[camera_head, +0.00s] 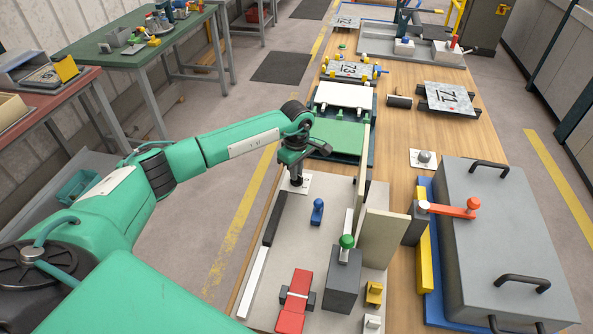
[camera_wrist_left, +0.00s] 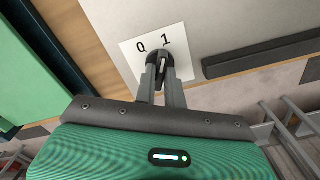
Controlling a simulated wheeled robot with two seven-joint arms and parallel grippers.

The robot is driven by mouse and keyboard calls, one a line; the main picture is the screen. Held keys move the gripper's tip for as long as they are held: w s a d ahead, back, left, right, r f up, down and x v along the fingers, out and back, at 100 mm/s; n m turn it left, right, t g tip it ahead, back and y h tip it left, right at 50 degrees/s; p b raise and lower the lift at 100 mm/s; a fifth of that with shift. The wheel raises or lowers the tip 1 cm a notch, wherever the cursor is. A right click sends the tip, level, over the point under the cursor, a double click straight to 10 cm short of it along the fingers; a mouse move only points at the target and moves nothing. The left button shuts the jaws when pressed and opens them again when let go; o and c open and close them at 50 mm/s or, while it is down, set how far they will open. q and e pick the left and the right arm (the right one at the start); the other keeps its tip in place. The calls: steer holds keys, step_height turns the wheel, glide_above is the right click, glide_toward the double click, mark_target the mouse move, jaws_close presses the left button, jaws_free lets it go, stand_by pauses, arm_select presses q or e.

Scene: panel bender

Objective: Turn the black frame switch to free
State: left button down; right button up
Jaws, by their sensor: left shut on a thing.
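The black frame switch (camera_wrist_left: 162,57) sits on a white label plate (camera_wrist_left: 128,48), marked with a round character like 0 or Q and a 1. In the wrist view its visible tip stands between my left fingertips, tilted slightly toward the 1. My left gripper (camera_wrist_left: 163,72) is shut on the switch and hides most of it. In the head view my left gripper (camera_head: 296,183) points down at the same white plate (camera_head: 304,187), at the back left corner of the light grey panel. My right gripper is not in view.
A blue knob (camera_head: 317,212), a green-knobbed grey block (camera_head: 344,277) and a red clamp (camera_head: 295,299) stand on the panel nearer me. A green tray (camera_head: 336,139) lies just behind the plate. A grey box with an orange lever (camera_head: 455,209) stands at the right.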

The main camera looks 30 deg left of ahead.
arm_select(q)
steer(key=shift+f+n+b, duration=0.1)
steer(key=shift+n+b, duration=0.55)
steer(key=shift+n, duration=0.15)
steer(key=n+b, duration=0.1)
steer(key=n, duration=0.1)
steer(key=shift+n+b, duration=0.3)
steer(key=n+b, duration=0.2)
steer(key=n, duration=0.3)
steer(key=shift+n+b, duration=0.35)
steer(key=shift+n, duration=0.95)
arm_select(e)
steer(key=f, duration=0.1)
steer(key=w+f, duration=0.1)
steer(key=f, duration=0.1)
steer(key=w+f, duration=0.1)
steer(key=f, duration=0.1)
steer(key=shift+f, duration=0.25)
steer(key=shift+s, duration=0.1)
